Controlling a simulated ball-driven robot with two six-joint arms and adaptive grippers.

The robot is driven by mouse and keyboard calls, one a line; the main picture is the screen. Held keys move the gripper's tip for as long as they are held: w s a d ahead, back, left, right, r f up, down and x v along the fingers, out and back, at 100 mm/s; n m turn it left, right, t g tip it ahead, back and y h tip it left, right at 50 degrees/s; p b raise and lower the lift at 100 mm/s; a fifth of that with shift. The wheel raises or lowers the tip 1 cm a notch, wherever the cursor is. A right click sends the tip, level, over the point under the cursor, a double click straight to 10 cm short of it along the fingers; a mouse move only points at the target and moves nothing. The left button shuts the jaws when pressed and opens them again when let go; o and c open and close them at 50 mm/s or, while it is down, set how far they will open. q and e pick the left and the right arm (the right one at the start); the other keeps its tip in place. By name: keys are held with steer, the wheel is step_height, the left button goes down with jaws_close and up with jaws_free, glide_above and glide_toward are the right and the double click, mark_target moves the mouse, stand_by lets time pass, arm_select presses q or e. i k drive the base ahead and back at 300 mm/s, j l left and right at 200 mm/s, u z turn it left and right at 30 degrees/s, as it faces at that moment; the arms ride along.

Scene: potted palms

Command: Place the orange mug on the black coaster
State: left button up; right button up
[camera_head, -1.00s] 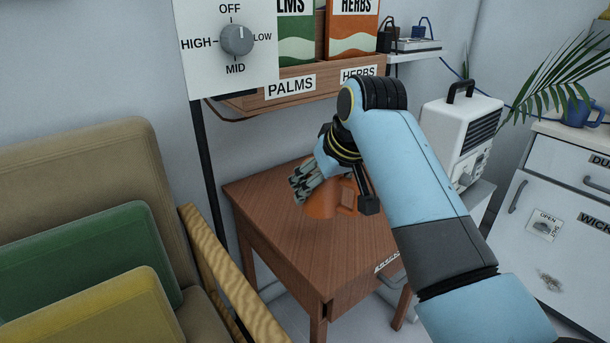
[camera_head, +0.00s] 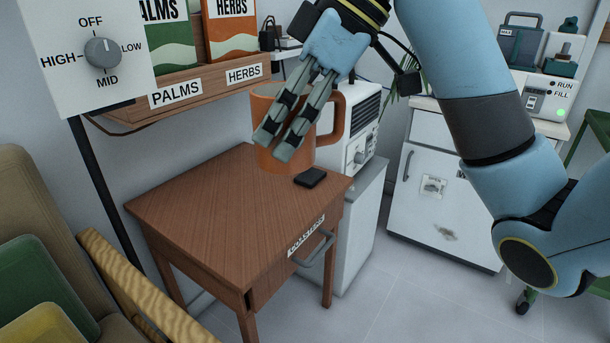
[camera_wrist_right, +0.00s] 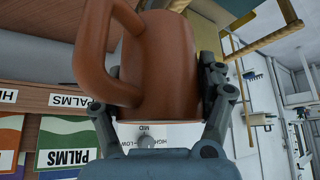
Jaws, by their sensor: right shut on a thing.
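The orange mug (camera_head: 262,108) is held upright in my right gripper (camera_head: 276,143), whose fingers cross in front of it in the head view. Its handle points right. The mug appears raised above the wooden table; the exact gap is hard to tell. In the right wrist view the fingers press on both sides of the mug (camera_wrist_right: 160,75). A small flat black square, the black coaster (camera_head: 310,178), lies on the table near its right back edge, just right of and below the mug in the picture. My left gripper is not in view.
The wooden table (camera_head: 200,205) is otherwise bare, with a drawer labelled coasters on its front. A shelf (camera_head: 190,100) with seed packets hangs behind left. A white machine (camera_head: 360,130) stands behind right. A wooden armrest (camera_head: 140,290) is at lower left.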

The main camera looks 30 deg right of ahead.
mark_target(318, 174)
steer(key=k+u, duration=0.25)
steer(key=u, duration=0.2)
steer(key=k+j+u, duration=0.15)
steer(key=k+u, duration=0.25)
steer(key=l+u, duration=0.35)
steer(key=l, duration=1.85)
